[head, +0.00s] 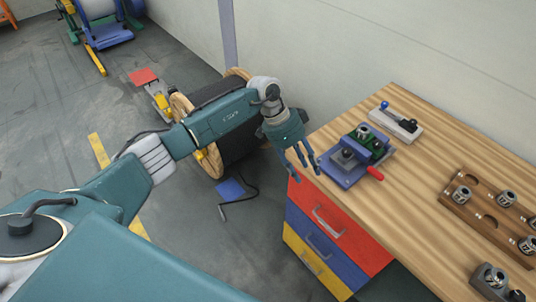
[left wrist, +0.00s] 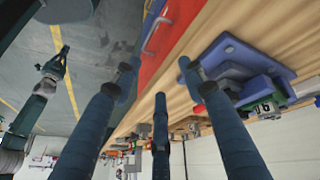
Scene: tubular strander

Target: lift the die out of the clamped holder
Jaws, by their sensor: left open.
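The clamped holder has a blue base (head: 340,176), a green block (head: 379,150) and a red handle (head: 375,173), and sits on the near left corner of the wooden bench. Dark metal parts show on top of it; I cannot tell which is the die. In the left wrist view the holder's blue base (left wrist: 235,62) is at the upper right, with a green part and a small marked metal face beyond it. My left gripper (head: 304,168) is open and empty, its fingers pointing down just left of the holder, apart from it. An arm at the left of the wrist view, probably my right, ends in a small gripper (left wrist: 52,66).
A brown wooden rack (head: 480,222) with several metal dies lies at the bench's right. A pale block with a blue-knobbed lever (head: 397,124) is behind the holder. Red, blue and yellow drawers (head: 335,232) are below. A large reel (head: 235,130) stands on the floor behind my left arm.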

